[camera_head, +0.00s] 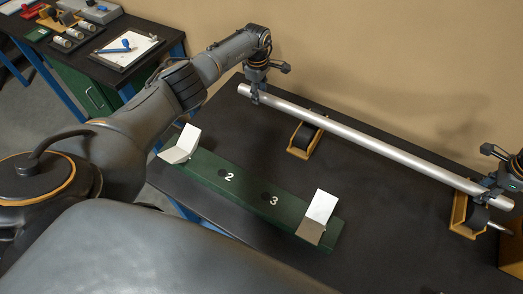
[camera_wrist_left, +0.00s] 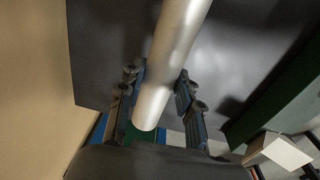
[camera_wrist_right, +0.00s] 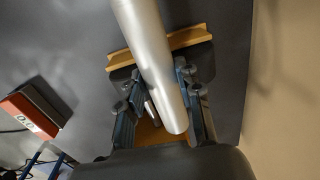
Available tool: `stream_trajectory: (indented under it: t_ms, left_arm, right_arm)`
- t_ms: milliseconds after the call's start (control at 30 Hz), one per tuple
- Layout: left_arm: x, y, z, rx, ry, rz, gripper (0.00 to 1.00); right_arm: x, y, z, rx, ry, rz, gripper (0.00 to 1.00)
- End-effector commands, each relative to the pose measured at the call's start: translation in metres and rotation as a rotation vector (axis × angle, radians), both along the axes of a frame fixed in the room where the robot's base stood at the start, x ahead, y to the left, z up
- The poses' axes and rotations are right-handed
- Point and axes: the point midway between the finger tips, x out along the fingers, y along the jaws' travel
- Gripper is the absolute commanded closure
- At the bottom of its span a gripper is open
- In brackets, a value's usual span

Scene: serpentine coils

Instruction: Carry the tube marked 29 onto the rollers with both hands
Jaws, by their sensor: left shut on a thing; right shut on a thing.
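A long silver tube (camera_head: 365,140) spans the back of the dark table; no number is readable on it. My left gripper (camera_head: 256,90) is shut on its left end, which also shows in the left wrist view (camera_wrist_left: 172,55). My right gripper (camera_head: 490,186) is shut on its right end, seen in the right wrist view (camera_wrist_right: 150,55). Two wooden roller stands with dark wheels, one left (camera_head: 303,142) and one right (camera_head: 465,218), sit beneath or just in front of the tube. I cannot tell whether the tube touches the wheels.
A green rack (camera_head: 240,188) marked 2 and 3, with white angled supports (camera_head: 318,207) at its ends, lies in front, holding no tube. A red-and-dark box (camera_wrist_right: 35,108) shows in the right wrist view. A side bench (camera_head: 105,50) stands back left.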

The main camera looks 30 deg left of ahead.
Motion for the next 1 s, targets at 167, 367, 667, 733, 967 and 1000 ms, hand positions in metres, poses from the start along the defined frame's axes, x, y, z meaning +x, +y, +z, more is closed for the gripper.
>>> stream_trajectory:
  t_ms: [167,367,667,733,967,1000]
  left_arm:
    - [0.001,0.001,-0.004,0.001,-0.003,0.002,1.0]
    - [0.0,0.001,-0.01,0.001,-0.003,0.002,1.0]
    - [-0.001,0.001,-0.012,0.003,-0.001,0.001,1.0]
    - [-0.001,0.001,-0.013,0.003,-0.001,0.0,0.62]
    - [-0.001,0.001,-0.013,0.002,-0.001,0.0,0.39]
    - [-0.001,0.001,-0.013,0.002,-0.001,0.0,0.39]
  right_arm:
    - [0.001,0.0,-0.004,0.0,-0.003,0.0,1.0]
    - [0.0,-0.001,-0.01,-0.001,-0.002,-0.001,1.0]
    - [-0.001,0.0,-0.014,0.0,0.001,-0.002,1.0]
    - [-0.002,0.0,-0.014,0.0,0.002,-0.002,1.0]
    - [-0.003,0.0,-0.016,0.001,0.006,-0.002,1.0]
    - [-0.003,0.0,-0.016,0.001,0.006,-0.002,1.0]
